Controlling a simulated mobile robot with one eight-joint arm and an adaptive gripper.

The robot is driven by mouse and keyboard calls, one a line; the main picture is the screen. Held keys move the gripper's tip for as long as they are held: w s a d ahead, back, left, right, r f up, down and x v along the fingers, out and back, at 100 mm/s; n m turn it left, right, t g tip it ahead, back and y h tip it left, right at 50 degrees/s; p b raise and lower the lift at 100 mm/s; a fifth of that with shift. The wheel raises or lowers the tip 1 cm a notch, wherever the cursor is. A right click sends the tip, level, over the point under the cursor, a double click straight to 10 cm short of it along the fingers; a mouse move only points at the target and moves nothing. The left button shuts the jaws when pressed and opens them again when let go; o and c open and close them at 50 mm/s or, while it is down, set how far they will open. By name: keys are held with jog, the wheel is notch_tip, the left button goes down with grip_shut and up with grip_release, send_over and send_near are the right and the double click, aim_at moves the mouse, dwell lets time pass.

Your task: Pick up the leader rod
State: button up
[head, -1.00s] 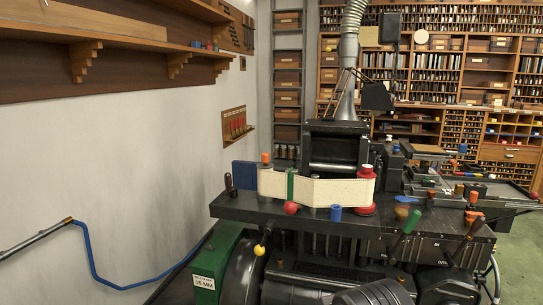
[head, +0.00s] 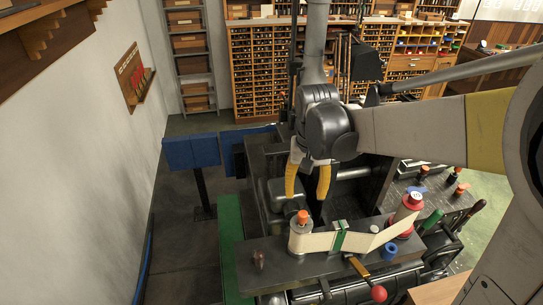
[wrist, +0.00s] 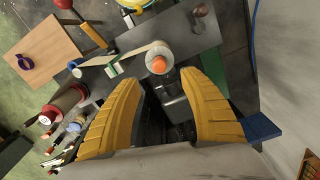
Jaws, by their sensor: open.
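A pale strip (head: 318,242) stretches across the front of the black machine top, with a green band (head: 340,236) around it. At its left end stands an upright post with an orange cap (head: 302,217), and at its right end a red-and-white spool (head: 402,216). No part is labelled as the leader rod, so I cannot tell which one it is. My gripper (head: 307,190) has yellow fingers, is open and empty, and points down over the machine behind the orange-capped post. In the wrist view that orange cap (wrist: 159,64) shows just beyond the gap between the fingertips, apart from both.
A blue panel (head: 192,152) stands left of the machine beside the wall. A blue knob (head: 389,251) and a red ball handle (head: 379,293) are at the front. Several coloured handles stand at the right. The floor at left is mostly clear.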

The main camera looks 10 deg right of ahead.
aim_at(303, 214)
jog(key=f, duration=0.4)
jog(key=shift+s+d+f+b, duration=0.25)
jog(key=shift+d+f+b, duration=0.1)
jog(key=f, duration=0.4)
jog(key=w+f, duration=0.1)
jog(key=f, duration=0.1)
jog(key=shift+a, duration=0.25)
jog(key=shift+s+r, duration=0.1)
jog(key=shift+s, duration=0.05)
grip_shut()
